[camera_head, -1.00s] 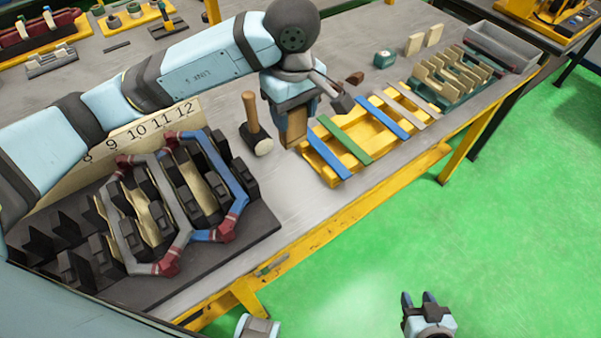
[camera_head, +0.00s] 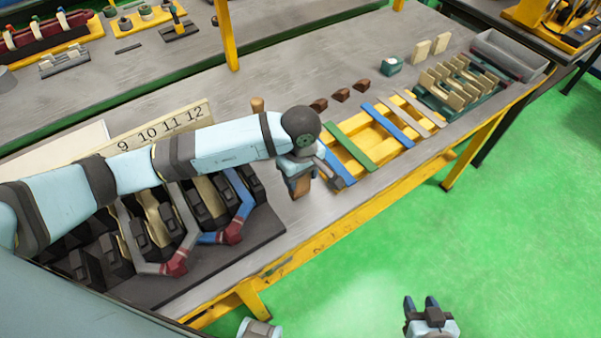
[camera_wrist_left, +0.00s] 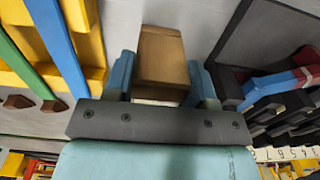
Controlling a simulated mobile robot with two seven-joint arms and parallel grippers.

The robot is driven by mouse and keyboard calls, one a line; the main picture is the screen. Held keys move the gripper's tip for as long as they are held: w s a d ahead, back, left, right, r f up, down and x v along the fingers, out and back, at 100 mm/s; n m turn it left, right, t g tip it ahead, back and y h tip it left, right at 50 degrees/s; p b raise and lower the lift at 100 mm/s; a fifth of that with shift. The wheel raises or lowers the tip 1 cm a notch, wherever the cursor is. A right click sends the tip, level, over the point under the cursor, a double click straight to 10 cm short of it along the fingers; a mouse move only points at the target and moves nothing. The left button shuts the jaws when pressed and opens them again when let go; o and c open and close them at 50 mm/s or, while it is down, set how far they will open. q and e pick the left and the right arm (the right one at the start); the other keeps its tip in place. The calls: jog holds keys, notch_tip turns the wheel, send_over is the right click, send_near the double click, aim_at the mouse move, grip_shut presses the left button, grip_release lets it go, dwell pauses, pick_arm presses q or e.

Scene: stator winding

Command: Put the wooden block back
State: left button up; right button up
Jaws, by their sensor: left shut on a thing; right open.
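My left gripper (camera_head: 300,172) is shut on a wooden block (camera_head: 300,188). It holds the block between the black stator fixture and the yellow tray, near the table's front edge. In the left wrist view the block (camera_wrist_left: 162,55) sits between the two blue-grey fingers (camera_wrist_left: 164,80). I cannot tell whether it touches the table. My right gripper (camera_head: 424,304) is open and empty over the green floor, away from the table.
The yellow tray (camera_head: 362,155) carries coloured strips. Dark wedges (camera_head: 341,95) lie behind it. A hammer handle (camera_head: 257,104) shows behind my left arm, its head hidden. The black fixture (camera_head: 245,235) with coils is left of the block. A grey bin (camera_head: 510,54) stands far right.

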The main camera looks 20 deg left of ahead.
pick_arm(q)
jog(key=shift+f, duration=0.1)
jog(key=shift+f, duration=0.15)
jog(key=o, duration=1.2)
jog(key=shift+r, duration=0.25)
notch_tip(320, 180, up, 12)
jog(key=shift+b, duration=0.95)
jog(key=shift+f, duration=0.1)
